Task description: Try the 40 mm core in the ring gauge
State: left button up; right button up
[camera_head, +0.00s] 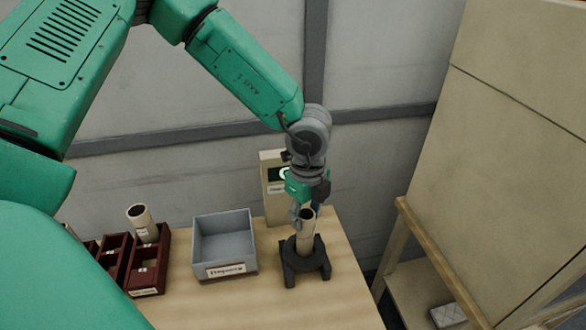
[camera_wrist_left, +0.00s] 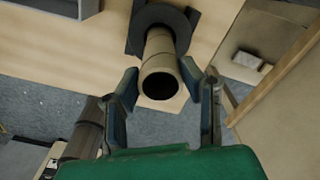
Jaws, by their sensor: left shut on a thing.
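The core, a cream tube (camera_head: 306,239), stands roughly upright at the dark ring gauge (camera_head: 289,275) near the table's right end. My left gripper (camera_head: 306,213) is shut on the core's upper part from above. In the left wrist view the fingers (camera_wrist_left: 163,88) flank the core (camera_wrist_left: 160,48), whose open end faces the camera. The core's far end meets the opening of the ring gauge (camera_wrist_left: 183,19). I cannot tell how deep it sits, as its lower end is hidden. My right gripper is not in view.
A grey bin (camera_head: 225,268) with a label stands left of the gauge. Dark red racks (camera_head: 149,279) farther left hold another pale tube (camera_head: 142,222). A panel (camera_head: 272,167) stands behind the gauge. A wooden structure (camera_head: 405,215) rises to the right, beyond the table (camera_head: 240,305).

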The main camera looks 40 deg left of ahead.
pick_arm(q)
jog(key=shift+r+p, duration=2.65)
jog(key=shift+r, duration=0.4)
jog(key=shift+f, duration=0.1)
